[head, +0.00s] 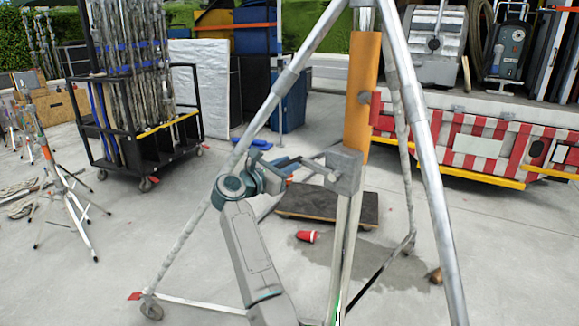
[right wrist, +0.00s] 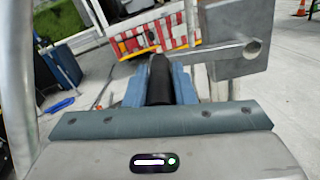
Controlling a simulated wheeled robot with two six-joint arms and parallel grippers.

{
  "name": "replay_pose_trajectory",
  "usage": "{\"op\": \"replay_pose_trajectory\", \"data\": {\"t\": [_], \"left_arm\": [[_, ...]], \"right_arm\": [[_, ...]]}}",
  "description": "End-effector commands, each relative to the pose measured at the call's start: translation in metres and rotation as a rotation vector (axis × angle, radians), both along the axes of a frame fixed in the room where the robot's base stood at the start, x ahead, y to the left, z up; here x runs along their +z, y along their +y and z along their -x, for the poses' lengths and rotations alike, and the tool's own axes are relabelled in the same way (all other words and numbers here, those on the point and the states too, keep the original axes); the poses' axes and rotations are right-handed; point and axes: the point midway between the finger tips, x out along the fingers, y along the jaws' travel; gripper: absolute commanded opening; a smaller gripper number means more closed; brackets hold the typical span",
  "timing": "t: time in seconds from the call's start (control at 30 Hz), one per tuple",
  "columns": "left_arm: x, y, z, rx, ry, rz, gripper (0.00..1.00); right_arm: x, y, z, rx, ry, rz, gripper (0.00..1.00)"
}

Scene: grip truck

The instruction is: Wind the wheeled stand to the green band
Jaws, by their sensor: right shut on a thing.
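The wheeled stand has silver tubular legs (head: 415,120) spread around an upright column with an orange sleeve (head: 361,85). A grey winch box (head: 346,170) sits on the column below the sleeve; it also shows in the right wrist view (right wrist: 237,35). A crank arm (right wrist: 212,52) runs left from the box to a black handle grip (right wrist: 160,78). My right gripper (head: 286,172) is shut on this grip, its blue fingers on both sides in the right wrist view (right wrist: 158,88). A small green patch (head: 337,317) shows low on the column at the bottom edge. My left gripper is out of view.
A black cart of stands (head: 150,135) is at the back left, with a tripod (head: 65,185) nearer. A red-and-white striped truck bed (head: 480,150) is at the back right.

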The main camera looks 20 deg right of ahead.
Motion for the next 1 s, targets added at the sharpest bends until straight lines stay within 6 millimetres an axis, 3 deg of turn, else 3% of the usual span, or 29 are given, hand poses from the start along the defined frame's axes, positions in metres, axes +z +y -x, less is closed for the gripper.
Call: {"op": "replay_pose_trajectory", "data": {"t": [0.03,0.17,0.43,0.63,0.9,1.0], "left_arm": [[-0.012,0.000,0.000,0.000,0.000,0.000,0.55],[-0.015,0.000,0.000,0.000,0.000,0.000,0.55],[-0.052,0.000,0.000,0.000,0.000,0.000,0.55],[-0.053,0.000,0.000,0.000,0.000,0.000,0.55],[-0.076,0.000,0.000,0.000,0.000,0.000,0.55],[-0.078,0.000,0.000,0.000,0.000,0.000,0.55]], "right_arm": [[-0.011,0.002,-0.003,0.005,0.000,-0.001,0.06],[-0.016,0.003,-0.003,0.006,0.000,-0.001,0.06],[-0.063,0.000,0.002,0.005,0.002,-0.001,0.06],[-0.068,-0.001,0.004,0.007,0.004,-0.002,0.06],[-0.108,-0.010,0.021,0.005,0.006,-0.004,0.06],[-0.112,-0.013,0.026,0.006,0.005,-0.004,0.06]]}}
